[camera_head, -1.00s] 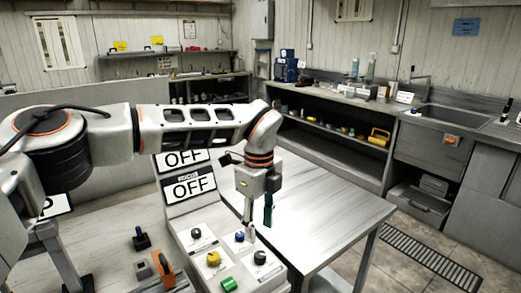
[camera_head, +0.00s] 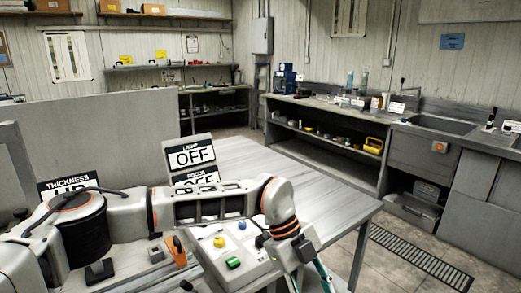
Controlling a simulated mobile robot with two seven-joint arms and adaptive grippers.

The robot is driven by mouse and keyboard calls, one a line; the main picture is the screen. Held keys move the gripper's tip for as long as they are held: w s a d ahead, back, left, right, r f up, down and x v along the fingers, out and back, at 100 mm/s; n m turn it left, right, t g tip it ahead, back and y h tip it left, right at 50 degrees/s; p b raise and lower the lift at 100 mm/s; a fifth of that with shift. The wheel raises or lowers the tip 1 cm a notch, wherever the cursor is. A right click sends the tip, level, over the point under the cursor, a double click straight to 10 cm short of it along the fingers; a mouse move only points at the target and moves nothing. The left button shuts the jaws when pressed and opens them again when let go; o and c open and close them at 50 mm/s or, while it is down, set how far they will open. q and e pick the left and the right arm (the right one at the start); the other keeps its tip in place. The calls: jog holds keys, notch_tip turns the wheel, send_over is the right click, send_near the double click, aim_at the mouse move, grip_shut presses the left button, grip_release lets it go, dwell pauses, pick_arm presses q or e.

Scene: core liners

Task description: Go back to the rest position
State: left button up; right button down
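My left arm comes in from the left and reaches across a control panel (camera_head: 228,250). My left gripper (camera_head: 309,281) points down at the bottom edge of the view, just right of the panel. Its two fingers, one dark and one teal, stand apart, with nothing seen between them. Their tips are cut off by the frame. My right gripper is not in view.
The panel has a yellow knob (camera_head: 219,241), a blue knob (camera_head: 242,225), a green button (camera_head: 233,263) and OFF signs (camera_head: 192,155) behind it. A metal table (camera_head: 335,212) extends right.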

pick_arm(q)
jog(key=s+d+r+m+g+h, duration=0.2)
jog(key=s+d+g+h, duration=0.3)
jog(key=s+d, duration=0.5)
notch_tip(320, 180, up, 7)
jog(key=d+n+t+h, duration=0.2)
jog(key=n+t+h, duration=0.15)
jog(key=h, duration=0.65)
jog(key=w+a+f+n+t+h, duration=0.1)
jog(key=w+a+f+n+t, duration=0.1)
jog(key=w+a+n+t, duration=1)
jog(key=w+a+f+n+t+y, duration=0.1)
jog(key=a+f+n+t+y, duration=0.6)
jog(key=f+t, duration=0.3)
jog(key=s+a+f+n+g+y, duration=0.25)
jog(key=a+f+y, duration=0.45)
jog(key=a+f, duration=0.5)
jog(key=s+a+f+n+g+y, duration=0.2)
jog(key=s+a+f+g+y, duration=0.1)
jog(key=s+a+f, duration=1)
jog(key=shift+s+a+f+y, duration=0.2)
jog(key=shift+s+f+y, duration=0.15)
jog(key=shift+f+y, duration=0.4)
